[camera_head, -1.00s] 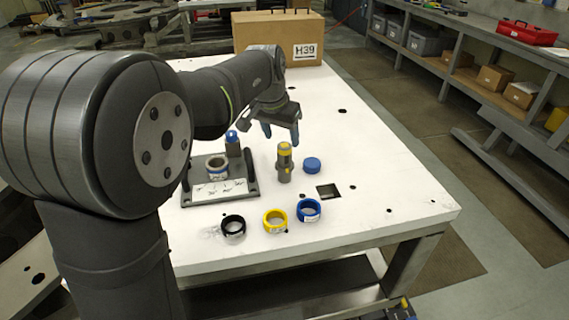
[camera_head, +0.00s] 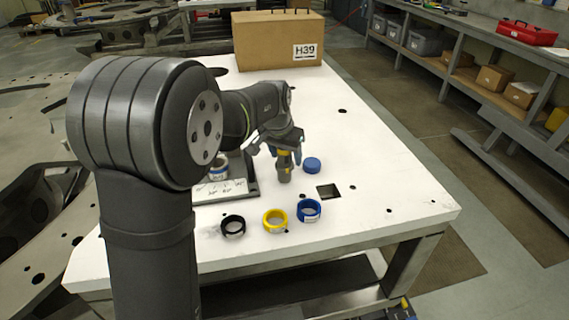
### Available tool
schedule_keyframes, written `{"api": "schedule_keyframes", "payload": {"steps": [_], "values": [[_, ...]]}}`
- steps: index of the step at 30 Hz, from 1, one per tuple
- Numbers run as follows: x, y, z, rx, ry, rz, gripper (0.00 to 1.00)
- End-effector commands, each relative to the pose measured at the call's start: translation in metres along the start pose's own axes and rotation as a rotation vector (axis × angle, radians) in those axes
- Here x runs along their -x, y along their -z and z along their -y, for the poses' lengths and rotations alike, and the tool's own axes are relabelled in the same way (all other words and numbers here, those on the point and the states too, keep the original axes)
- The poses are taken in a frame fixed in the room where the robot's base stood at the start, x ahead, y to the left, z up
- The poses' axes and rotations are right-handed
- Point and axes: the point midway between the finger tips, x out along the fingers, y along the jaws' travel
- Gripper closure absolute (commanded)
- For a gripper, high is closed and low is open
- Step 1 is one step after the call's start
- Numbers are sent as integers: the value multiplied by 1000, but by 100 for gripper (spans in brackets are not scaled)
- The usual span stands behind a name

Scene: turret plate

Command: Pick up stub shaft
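The stub shaft (camera_head: 284,171) is a grey cylinder with a yellow band near its top. It stands upright on the white table, right of the turret plate (camera_head: 228,190). My gripper (camera_head: 284,152) is over the top of the shaft, with its blue-tipped fingers apart on either side of it. The fingers and wrist hide the shaft's upper end. I cannot tell whether the fingers touch it.
A blue cap (camera_head: 312,165) lies close to the right of the shaft. A black ring (camera_head: 233,226), a yellow ring (camera_head: 275,221) and a blue ring (camera_head: 309,210) lie in front. A cardboard box (camera_head: 279,41) stands at the back.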

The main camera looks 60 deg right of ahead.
Motion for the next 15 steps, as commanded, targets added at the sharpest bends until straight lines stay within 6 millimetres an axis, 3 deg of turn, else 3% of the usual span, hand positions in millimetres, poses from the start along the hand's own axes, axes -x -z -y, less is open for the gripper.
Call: {"api": "schedule_keyframes", "payload": {"steps": [1,9,15], "values": [[0,0,0,0,0,0,51],[0,0,0,0,0,0,100],[1,1,0,0,0,-2,100]]}}
